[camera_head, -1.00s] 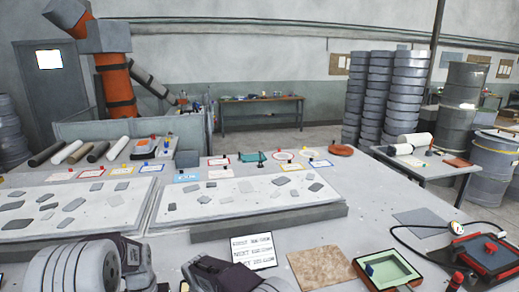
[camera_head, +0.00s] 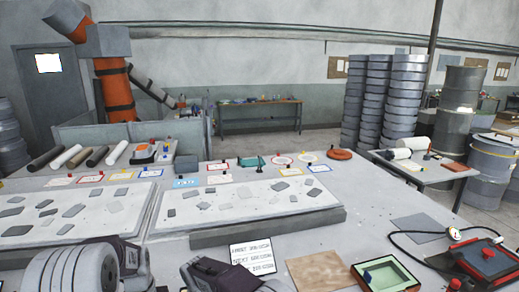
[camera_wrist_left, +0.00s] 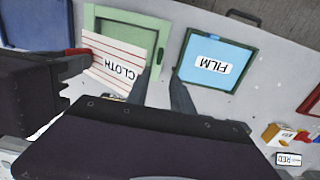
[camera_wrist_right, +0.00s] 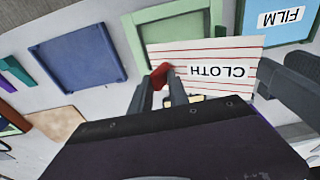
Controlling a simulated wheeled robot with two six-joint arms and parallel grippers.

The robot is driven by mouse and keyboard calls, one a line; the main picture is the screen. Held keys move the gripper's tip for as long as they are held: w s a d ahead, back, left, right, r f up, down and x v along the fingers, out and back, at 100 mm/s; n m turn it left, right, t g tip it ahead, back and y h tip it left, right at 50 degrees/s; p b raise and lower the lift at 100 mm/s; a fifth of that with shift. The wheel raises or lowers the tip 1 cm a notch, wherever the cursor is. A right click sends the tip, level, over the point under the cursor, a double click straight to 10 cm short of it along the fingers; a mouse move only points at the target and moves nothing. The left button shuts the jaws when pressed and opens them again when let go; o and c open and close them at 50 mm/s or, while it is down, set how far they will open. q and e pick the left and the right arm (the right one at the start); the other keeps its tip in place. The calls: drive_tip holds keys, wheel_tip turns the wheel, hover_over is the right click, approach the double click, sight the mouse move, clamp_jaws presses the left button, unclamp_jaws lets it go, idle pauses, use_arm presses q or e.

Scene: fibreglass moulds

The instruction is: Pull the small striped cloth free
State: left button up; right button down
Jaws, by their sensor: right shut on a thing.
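The small striped cloth (camera_wrist_right: 215,52) is white with red stripes and a CLOTH label. It lies across the front of a green-framed tray (camera_wrist_right: 140,33) in the right wrist view. My right gripper (camera_wrist_right: 160,85) is shut on the cloth at a red piece (camera_wrist_right: 159,74) by its left edge. The cloth (camera_wrist_left: 110,66) also shows in the left wrist view, stretched out from that red piece. My left gripper (camera_wrist_left: 163,72) has its fingers apart, close to the cloth's other end. I cannot tell if it touches the cloth. In the head view the fingertips are out of sight.
A light blue tray labelled FILM (camera_wrist_left: 215,62) stands beside the green one. A dark blue tray (camera_wrist_right: 80,57) lies on the other side. In the head view, two pale boards (camera_head: 240,205) with grey pieces, a written card (camera_head: 253,258) and a brown sheet (camera_head: 319,271) lie on the bench.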

drive_tip(key=shift+a+r, duration=0.1)
drive_tip(key=shift+r+p, duration=2.15)
drive_tip(key=shift+r, duration=0.3)
drive_tip(key=shift+f, duration=0.1)
